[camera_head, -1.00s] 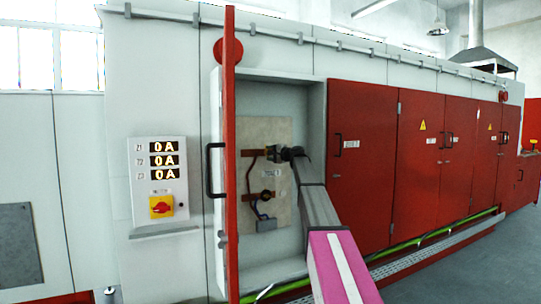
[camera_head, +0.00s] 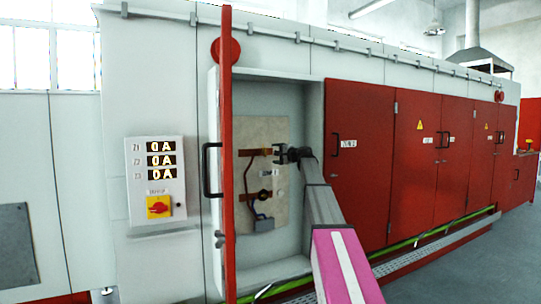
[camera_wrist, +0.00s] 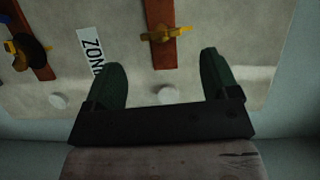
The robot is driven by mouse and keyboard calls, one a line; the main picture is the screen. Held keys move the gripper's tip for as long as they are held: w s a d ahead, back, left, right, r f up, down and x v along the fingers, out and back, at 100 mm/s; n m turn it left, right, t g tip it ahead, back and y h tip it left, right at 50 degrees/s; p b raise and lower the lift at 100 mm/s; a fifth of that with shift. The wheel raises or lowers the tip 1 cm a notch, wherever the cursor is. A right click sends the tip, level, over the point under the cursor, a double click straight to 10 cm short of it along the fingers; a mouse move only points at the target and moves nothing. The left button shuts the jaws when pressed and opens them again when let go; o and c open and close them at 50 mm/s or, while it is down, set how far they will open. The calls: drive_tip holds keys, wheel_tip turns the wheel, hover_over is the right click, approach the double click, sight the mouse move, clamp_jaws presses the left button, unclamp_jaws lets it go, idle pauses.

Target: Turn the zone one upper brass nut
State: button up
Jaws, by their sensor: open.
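The upper brass nut (camera_wrist: 165,34) is a small winged piece on the end of a copper bar (camera_wrist: 163,55) in the wrist view. Its wings lie roughly across the bar. My gripper (camera_wrist: 160,78) is open and empty, with one dark green finger either side of the bar's line; the nut is beyond the fingertips, apart from them. In the head view my gripper (camera_head: 279,153) is just right of the upper copper bar (camera_head: 255,152). A second brass nut (camera_wrist: 18,52) sits with a dark ring on another bar at the left of the wrist view.
A ZONE label (camera_wrist: 90,48) lies between the bars on the pale panel (camera_head: 283,125). A dark cable (camera_head: 249,182) hangs below the upper bar. The open red door (camera_head: 228,150) stands at the recess's left edge. The meter box (camera_head: 157,180) reads 0A on its displays.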

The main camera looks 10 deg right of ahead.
drive_tip(key=v, duration=0.5)
drive_tip(key=shift+f, duration=0.1)
drive_tip(key=s+a+f+n+g+h, duration=0.1)
drive_tip(key=s+a+f+g+h, duration=0.15)
drive_tip(key=s+f, duration=0.65)
drive_tip(key=s+a+f+n+g+h, duration=0.1)
drive_tip(key=s+a+f+n+g, duration=0.15)
drive_tip(key=f, duration=1.25)
drive_tip(key=s+a+f+n+g+h, duration=0.15)
drive_tip(key=s+a+f, duration=0.35)
drive_tip(key=f, duration=0.8)
drive_tip(key=s+f+n+g+h, duration=0.1)
drive_tip(key=s+f+g+h, duration=0.1)
drive_tip(key=s+f, duration=0.5)
drive_tip(key=s+d+f+n+g+h, duration=0.1)
drive_tip(key=s+f+n+g+h, duration=0.1)
drive_tip(key=s+f, duration=0.6)
drive_tip(key=s+d+f+n+g+h, duration=0.1)
drive_tip(key=s+f, duration=0.6)
drive_tip(key=s, duration=0.9)
drive_tip(key=shift+s+f+g+h, duration=0.4)
drive_tip(key=shift+g+h, duration=0.3)
drive_tip(key=shift+g, duration=0.35)
